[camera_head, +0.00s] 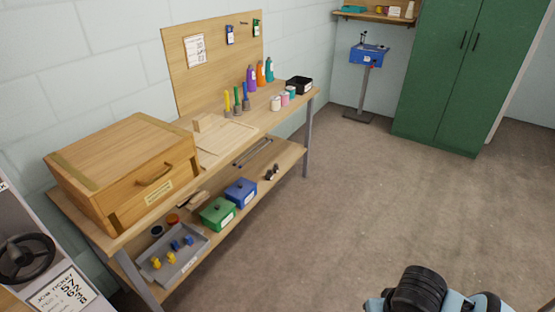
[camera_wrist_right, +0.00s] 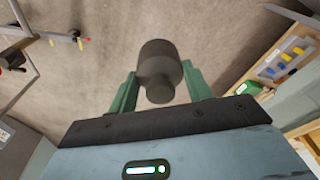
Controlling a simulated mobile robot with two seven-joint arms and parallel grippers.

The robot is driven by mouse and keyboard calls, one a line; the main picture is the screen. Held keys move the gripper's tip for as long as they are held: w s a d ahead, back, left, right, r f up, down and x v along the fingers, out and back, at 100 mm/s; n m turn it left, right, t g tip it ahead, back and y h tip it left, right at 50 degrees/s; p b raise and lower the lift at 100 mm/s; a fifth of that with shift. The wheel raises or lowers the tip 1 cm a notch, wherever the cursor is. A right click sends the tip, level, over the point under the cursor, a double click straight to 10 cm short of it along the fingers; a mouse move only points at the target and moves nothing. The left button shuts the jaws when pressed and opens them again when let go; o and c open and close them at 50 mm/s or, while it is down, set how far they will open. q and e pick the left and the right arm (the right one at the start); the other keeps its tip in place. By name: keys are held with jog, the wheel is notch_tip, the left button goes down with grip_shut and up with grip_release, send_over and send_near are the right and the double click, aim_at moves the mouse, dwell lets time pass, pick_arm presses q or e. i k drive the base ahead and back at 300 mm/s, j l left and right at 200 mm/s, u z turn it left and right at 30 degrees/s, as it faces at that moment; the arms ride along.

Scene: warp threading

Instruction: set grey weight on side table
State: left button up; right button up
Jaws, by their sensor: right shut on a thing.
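The grey weight (camera_wrist_right: 158,58), a dark cylinder with a narrower knob at its near end, is in the right wrist view. My right gripper (camera_wrist_right: 160,72) is shut on it, with one green finger on each side. The weight is above the brown floor, and nothing is seen touching it except the fingers. In the head view only part of my right arm shows at the bottom right; the gripper and weight are not seen there. My left gripper is not in view. I cannot pick out a side table for certain.
A wooden workbench (camera_head: 262,119) stands along the left wall, with a wooden box (camera_head: 125,165) on top and a grey tray (camera_head: 200,248) on its lower shelf. A green cabinet (camera_head: 450,75) and blue stand (camera_head: 368,55) are at the back. The floor (camera_head: 350,200) between is clear.

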aim_at(235, 131)
jog(key=i+l+u, duration=0.1)
jog(key=u, duration=0.4)
jog(key=i+l+u, duration=0.25)
jog(key=u, duration=0.25)
jog(key=i+l+u, duration=0.15)
jog(key=u, duration=0.15)
jog(key=i+l+u, duration=0.1)
jog(key=l+u, duration=0.2)
jog(key=i+l+u, duration=0.1)
jog(key=l+u, duration=0.2)
jog(key=l, duration=0.15)
jog(key=l+u, duration=0.55)
jog(key=l, duration=2.65)
jog(key=i, duration=0.5)
jog(key=u, duration=0.05)
